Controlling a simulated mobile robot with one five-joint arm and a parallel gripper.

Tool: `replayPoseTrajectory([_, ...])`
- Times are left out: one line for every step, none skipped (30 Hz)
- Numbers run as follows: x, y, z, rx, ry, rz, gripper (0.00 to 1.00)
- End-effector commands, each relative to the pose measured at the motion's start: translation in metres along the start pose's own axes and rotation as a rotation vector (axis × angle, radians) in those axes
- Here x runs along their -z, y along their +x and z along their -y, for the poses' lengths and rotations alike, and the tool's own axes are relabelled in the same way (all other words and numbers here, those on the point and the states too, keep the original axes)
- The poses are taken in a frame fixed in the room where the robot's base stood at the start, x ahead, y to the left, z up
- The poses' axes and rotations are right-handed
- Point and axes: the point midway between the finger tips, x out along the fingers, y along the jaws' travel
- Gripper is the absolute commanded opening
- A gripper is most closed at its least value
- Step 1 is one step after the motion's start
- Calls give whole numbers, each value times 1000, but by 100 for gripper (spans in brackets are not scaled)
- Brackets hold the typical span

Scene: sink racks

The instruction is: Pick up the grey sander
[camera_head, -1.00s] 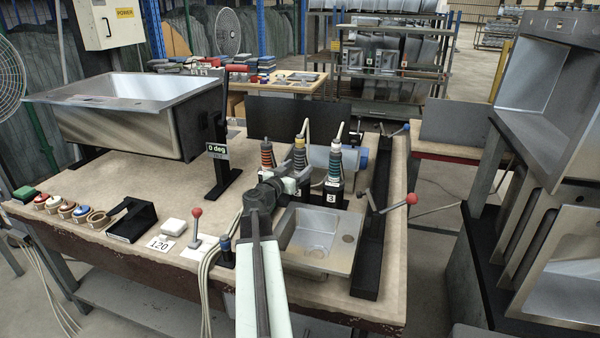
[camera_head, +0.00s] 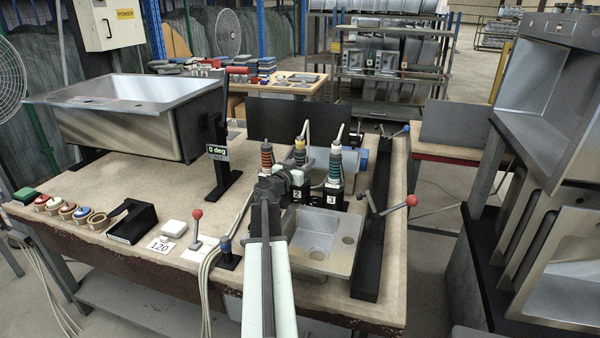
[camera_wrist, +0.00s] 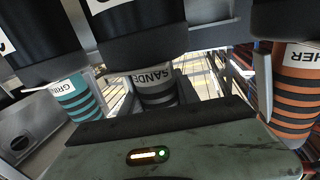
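The grey sander (camera_head: 299,155) stands upright in the middle of three corded tools on the bench. Its grey and black banded body, labelled "SANDE…", also shows in the middle of the wrist view (camera_wrist: 156,88). My gripper (camera_head: 297,180) is low in front of the sander's black holder, marked 2. In the wrist view dark fingers show on both sides of the sander's banded body, apart from each other, and the gripper looks open around it. Contact cannot be told. Part of the sander is hidden behind its holder in the wrist view.
An orange-banded tool (camera_head: 266,156) stands close on the left and a teal-banded grinder (camera_head: 335,163) on the right. A small steel sink (camera_head: 325,240) lies just in front. A black rail (camera_head: 373,245) and a red-knobbed lever (camera_head: 410,200) are to the right.

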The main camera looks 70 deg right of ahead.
Motion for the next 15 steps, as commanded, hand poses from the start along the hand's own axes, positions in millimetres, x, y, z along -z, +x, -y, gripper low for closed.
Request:
replayPoseTrajectory([0,0,0,1,0,0,0])
replayPoseTrajectory([0,0,0,1,-1,-1,0])
replayPoseTrajectory([0,0,0,1,-1,-1,0])
replayPoseTrajectory([0,0,0,1,-1,-1,0])
replayPoseTrajectory([0,0,1,1,-1,-1,0])
replayPoseTrajectory([0,0,1,1,-1,-1,0])
replayPoseTrajectory([1,0,1,1,-1,-1,0])
replayPoseTrajectory([1,0,1,1,-1,-1,0])
replayPoseTrajectory([3,0,1,1,-1,-1,0])
replayPoseTrajectory([4,0,1,1,-1,-1,0])
replayPoseTrajectory([7,0,1,1,-1,-1,0])
replayPoseTrajectory([10,0,1,1,-1,-1,0])
replayPoseTrajectory([14,0,1,1,-1,-1,0])
replayPoseTrajectory([18,0,1,1,-1,-1,0])
replayPoseTrajectory([24,0,1,1,-1,-1,0])
